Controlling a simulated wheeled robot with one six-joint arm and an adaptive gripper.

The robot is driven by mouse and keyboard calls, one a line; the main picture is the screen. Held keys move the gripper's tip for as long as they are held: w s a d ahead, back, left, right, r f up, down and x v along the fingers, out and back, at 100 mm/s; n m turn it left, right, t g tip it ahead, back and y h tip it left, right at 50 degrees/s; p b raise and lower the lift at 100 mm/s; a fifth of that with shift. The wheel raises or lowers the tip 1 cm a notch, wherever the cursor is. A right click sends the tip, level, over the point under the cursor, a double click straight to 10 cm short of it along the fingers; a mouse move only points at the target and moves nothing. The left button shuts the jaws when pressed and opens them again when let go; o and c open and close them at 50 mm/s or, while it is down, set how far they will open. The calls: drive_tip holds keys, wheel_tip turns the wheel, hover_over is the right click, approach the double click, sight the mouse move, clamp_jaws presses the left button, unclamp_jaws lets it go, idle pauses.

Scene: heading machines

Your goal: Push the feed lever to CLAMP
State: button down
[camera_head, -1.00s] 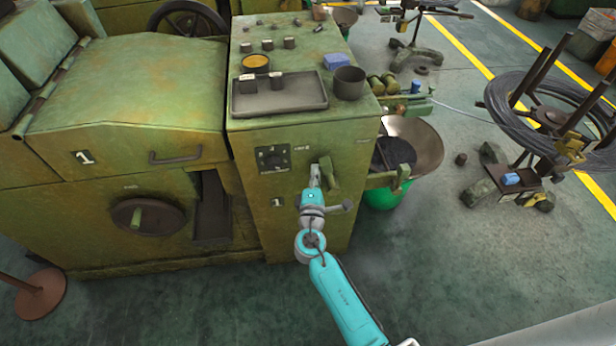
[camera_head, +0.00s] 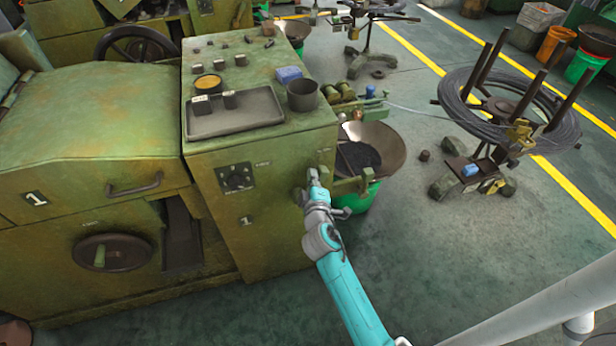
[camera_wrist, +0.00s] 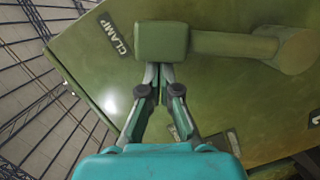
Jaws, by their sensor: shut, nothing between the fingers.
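The feed lever shows large in the wrist view: a green block handle (camera_wrist: 161,42) on a green bar that runs right to a round hub (camera_wrist: 292,50). The CLAMP label (camera_wrist: 116,37) is on the green panel just left of the handle. My gripper (camera_wrist: 158,70) is shut and empty, its fingertips right at the handle's lower edge. I cannot tell whether they touch it. In the head view my gripper (camera_head: 313,174) is at the right part of the machine's front face, where my arm partly hides the lever. A second label (camera_wrist: 232,141) is too blurred to read.
The green machine cabinet (camera_head: 275,200) carries a dark tray (camera_head: 230,122) and a dark cup (camera_head: 302,95) on top. A wide pan (camera_head: 390,145) stands close on the right. Floor in front is clear.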

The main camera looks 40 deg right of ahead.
drive_tip(key=shift+s+d+f, duration=0.15)
drive_tip(key=shift+d, duration=0.2)
idle(0.3)
